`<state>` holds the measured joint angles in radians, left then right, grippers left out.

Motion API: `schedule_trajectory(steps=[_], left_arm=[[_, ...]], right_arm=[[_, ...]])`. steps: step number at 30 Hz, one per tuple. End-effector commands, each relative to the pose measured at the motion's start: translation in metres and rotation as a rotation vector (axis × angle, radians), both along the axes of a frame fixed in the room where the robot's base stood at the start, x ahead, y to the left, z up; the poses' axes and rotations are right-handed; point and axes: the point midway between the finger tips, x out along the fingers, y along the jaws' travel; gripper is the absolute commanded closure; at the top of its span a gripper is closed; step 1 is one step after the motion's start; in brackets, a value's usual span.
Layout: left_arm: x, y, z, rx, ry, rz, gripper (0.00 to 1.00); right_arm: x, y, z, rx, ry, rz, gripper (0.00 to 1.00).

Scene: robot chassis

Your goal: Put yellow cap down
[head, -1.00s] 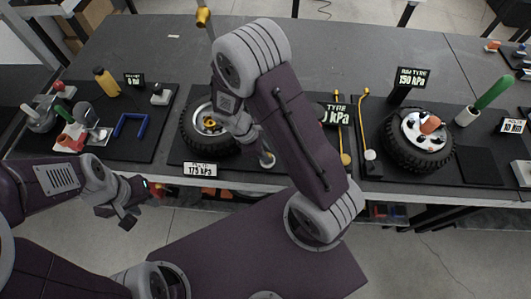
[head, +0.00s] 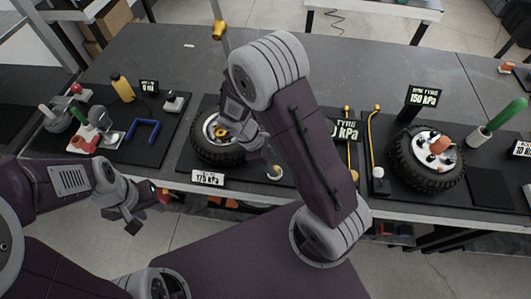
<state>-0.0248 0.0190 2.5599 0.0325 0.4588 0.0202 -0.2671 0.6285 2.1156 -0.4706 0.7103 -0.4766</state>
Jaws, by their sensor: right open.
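A small yellow piece (head: 220,132) shows at the hub of the left tyre (head: 201,152); I cannot tell whether it is the yellow cap or is loose. My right gripper (head: 250,138) is open over the right side of that tyre, partly hidden by its own arm. I see nothing clearly held in it. A small post with a pale top (head: 275,172) stands just below it on the mat. My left gripper (head: 144,212) hangs in front of the table edge, away from the tyre; its finger gap is unclear.
A 175 kPa sign (head: 207,178) stands before the left tyre. A gold-tipped pole (head: 219,32) rises behind it. A second tyre (head: 427,181), a 150 kPa sign (head: 423,97) and a green-handled tool (head: 508,114) are on the right. The rear tabletop (head: 165,60) is mostly clear.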

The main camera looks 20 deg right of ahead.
Motion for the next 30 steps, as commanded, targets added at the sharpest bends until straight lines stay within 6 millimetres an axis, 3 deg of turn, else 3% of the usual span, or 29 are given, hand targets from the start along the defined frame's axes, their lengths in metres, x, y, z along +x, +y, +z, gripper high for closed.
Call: schedule_trajectory(steps=[3,9,18,20,27,30], left_arm=[[0.0,0.0,0.007,0.0,0.0,0.0,0.64],[0.0,0.0,0.011,0.0,0.0,0.0,0.64],[0.0,0.0,0.012,0.0,0.0,0.0,0.64],[0.0,0.0,0.012,0.0,0.0,0.0,0.64],[0.0,0.0,0.012,0.0,0.0,0.0,0.64],[0.0,0.0,0.012,0.0,0.0,0.0,0.64]], right_arm=[[0.007,0.012,0.033,0.002,-0.007,0.002,0.55],[0.013,0.028,0.073,0.001,-0.005,0.002,0.55],[0.013,0.033,0.089,0.008,-0.007,-0.019,0.55],[0.005,0.029,0.09,0.045,-0.053,-0.13,0.55],[-0.042,0.012,0.093,0.267,-0.376,-0.992,0.55],[-0.047,0.008,0.093,0.296,-0.431,-1.146,0.55]])
